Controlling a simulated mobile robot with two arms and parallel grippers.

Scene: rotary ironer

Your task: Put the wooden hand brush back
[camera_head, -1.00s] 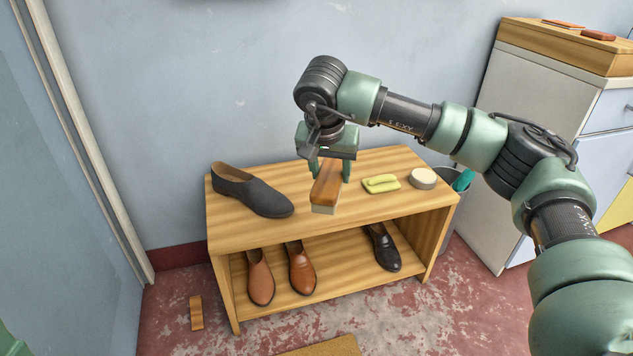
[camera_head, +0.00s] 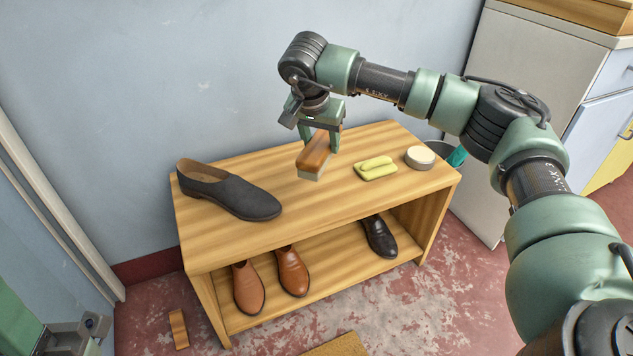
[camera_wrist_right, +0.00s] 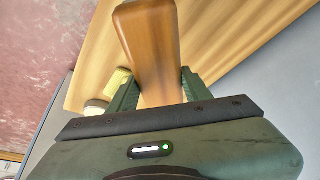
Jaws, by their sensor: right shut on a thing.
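The wooden hand brush (camera_head: 314,152) has a brown wooden back and pale bristles underneath. My right gripper (camera_head: 320,143) is shut on it, with one finger on each side. The brush is held bristles down over the top of the wooden shoe bench (camera_head: 235,237), between a dark grey shoe and a yellow-green sponge; I cannot tell the exact gap beneath it. In the right wrist view the brush (camera_wrist_right: 152,45) sticks out between the green fingers. Part of my left gripper (camera_head: 85,334) shows at the bottom left corner; its fingertips are unclear.
The dark grey shoe (camera_head: 229,190), sponge (camera_head: 376,168) and round tin (camera_head: 420,157) sit on the bench top. Brown shoes (camera_head: 292,272) and a black shoe (camera_head: 379,238) are on its lower shelf. A small wooden block (camera_head: 179,329) lies on the floor. A bin (camera_head: 440,150) stands behind right.

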